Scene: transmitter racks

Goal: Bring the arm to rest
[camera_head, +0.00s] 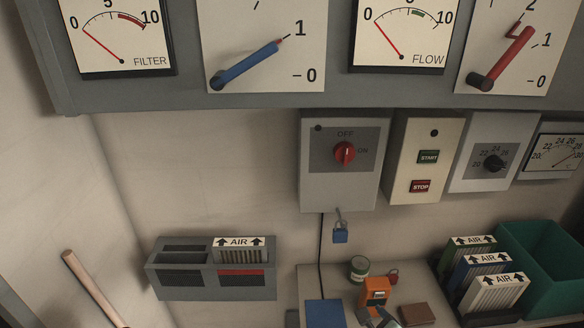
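Neither of my grippers can be made out in the head view, and no arm of mine shows clearly. A small grey shape (377,319) at the bottom edge, in front of an orange device (375,292), is cut off and too small to identify. A red rotary switch (344,153) on a grey box points up and down between the OFF and ON marks. A blue lever (245,65) and a red lever (505,58) are on the panel above, both tilted up to the right.
A wall filter holder (212,286) has an AIR filter (240,251) in its right slot; its left slot looks empty. A table (312,284) holds a blue pad (324,313), a can (359,268), several AIR filters (497,292) and a green bin (545,292). A blue padlock (340,234) hangs below the switch.

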